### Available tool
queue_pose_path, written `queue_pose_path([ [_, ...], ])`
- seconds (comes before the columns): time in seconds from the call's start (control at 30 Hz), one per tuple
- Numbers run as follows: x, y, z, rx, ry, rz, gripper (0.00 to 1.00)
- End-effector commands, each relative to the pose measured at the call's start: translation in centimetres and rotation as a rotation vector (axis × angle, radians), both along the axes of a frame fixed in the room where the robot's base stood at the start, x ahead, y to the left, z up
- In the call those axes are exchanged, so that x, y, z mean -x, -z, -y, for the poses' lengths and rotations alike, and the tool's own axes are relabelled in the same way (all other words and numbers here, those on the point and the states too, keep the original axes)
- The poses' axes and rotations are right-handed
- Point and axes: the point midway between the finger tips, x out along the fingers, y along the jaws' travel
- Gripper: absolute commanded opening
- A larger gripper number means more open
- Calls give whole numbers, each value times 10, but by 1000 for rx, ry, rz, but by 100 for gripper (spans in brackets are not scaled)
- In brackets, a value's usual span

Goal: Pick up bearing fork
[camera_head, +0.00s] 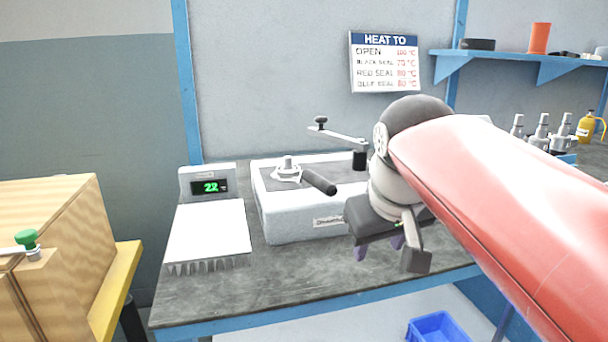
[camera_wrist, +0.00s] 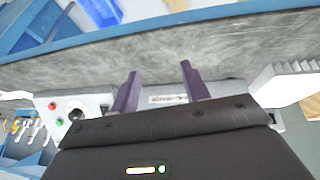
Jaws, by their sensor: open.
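What looks like the bearing fork (camera_head: 318,181) lies on top of the white bench unit (camera_head: 305,226). It has a black handle pointing to the lower right and a pale end beside or around a small grey upright piece (camera_head: 287,163); I cannot tell which. My gripper (camera_head: 379,249) is open and empty, right of the fork and near the unit's front right corner. In the wrist view my gripper (camera_wrist: 160,73) shows two purple fingers apart, with the unit's labelled front (camera_wrist: 172,99) behind them. I cannot make out the fork there.
A swing arm (camera_head: 340,137) with a black knob rises behind the fork. A finned white plate (camera_head: 210,232) with a display reading 22 stands left of the unit. The bench front (camera_head: 300,280) is clear. A wooden box (camera_head: 60,230) stands far left, a blue bin (camera_head: 437,327) below.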

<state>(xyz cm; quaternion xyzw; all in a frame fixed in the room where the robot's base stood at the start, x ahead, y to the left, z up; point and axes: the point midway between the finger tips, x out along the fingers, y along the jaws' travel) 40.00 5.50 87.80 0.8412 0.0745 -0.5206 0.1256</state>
Motion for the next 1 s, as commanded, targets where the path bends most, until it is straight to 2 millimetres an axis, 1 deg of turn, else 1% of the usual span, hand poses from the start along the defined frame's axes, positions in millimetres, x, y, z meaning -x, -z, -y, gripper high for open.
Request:
queue_pose_path([
  [0.03,-22,-25,-15,14,-43,-2,46],
  [0.1,-45,-52,-33,35,-94,-7,46],
  [0.2,-70,-80,-54,54,-154,-13,46],
  [0.3,-89,-100,-72,66,-201,-17,46],
  [0.43,-107,-116,-90,74,-246,-23,46],
  [0.53,-113,-122,-97,76,-264,-24,46],
  [0.63,-117,-120,-100,77,-271,-26,46],
  [0.87,-127,-96,-101,77,-271,-26,46],
  [1.0,-133,-76,-101,77,-271,-27,46],
])
